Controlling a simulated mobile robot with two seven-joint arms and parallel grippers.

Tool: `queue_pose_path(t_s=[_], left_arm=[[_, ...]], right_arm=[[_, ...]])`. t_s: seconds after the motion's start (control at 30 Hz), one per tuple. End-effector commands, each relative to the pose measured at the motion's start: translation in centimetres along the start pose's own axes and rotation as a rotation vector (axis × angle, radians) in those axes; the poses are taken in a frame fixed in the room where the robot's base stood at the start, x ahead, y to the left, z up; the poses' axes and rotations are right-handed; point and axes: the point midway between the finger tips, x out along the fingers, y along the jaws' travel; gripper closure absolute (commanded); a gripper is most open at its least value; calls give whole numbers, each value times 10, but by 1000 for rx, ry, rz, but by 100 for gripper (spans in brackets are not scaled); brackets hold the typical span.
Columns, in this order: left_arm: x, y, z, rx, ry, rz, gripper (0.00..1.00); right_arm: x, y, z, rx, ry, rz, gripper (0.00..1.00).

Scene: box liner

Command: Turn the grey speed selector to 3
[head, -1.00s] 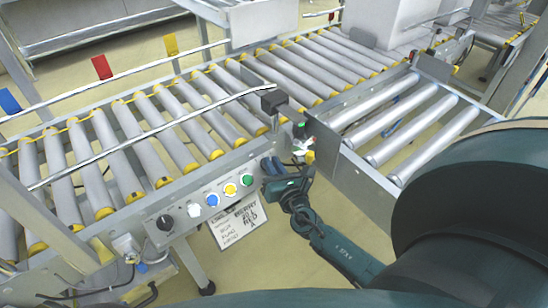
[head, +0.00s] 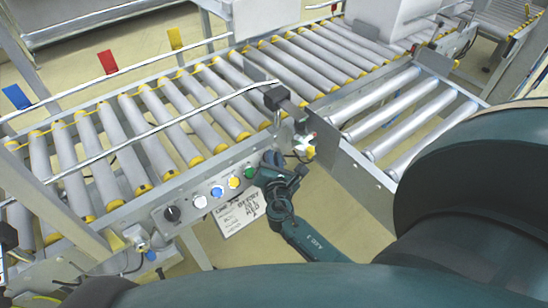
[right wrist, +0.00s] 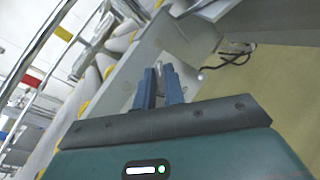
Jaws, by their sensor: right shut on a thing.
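The control panel (head: 185,222) is on the side of the roller conveyor. It carries a black knob (head: 172,213), a white-grey knob (head: 199,201) and blue, yellow and green buttons. My right gripper (head: 268,158) is at the right end of this row, beside the green button (head: 250,172). In the right wrist view its blue fingers (right wrist: 160,80) are shut around a small light-grey piece (right wrist: 168,72), seemingly the grey speed selector. The fingers hide most of it, and I cannot read its setting. My left gripper is not in view.
A white label sign (head: 240,210) hangs below the panel. A bracket with a yellow-tipped part (head: 308,151) stands just right of my gripper. A side conveyor (head: 400,125) joins at the right. The floor (head: 345,215) below is clear.

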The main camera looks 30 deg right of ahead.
Motion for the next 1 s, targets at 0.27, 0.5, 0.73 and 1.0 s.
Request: queue_pose_path(t_s=[0.27,0.5,0.73,1.0], left_arm=[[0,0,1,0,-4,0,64],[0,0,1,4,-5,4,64],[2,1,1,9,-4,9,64],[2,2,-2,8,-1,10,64]], right_arm=[[0,0,0,4,0,-2,87],[0,0,0,3,0,-1,67],[0,0,0,2,0,0,67],[4,-2,4,2,0,1,67]])
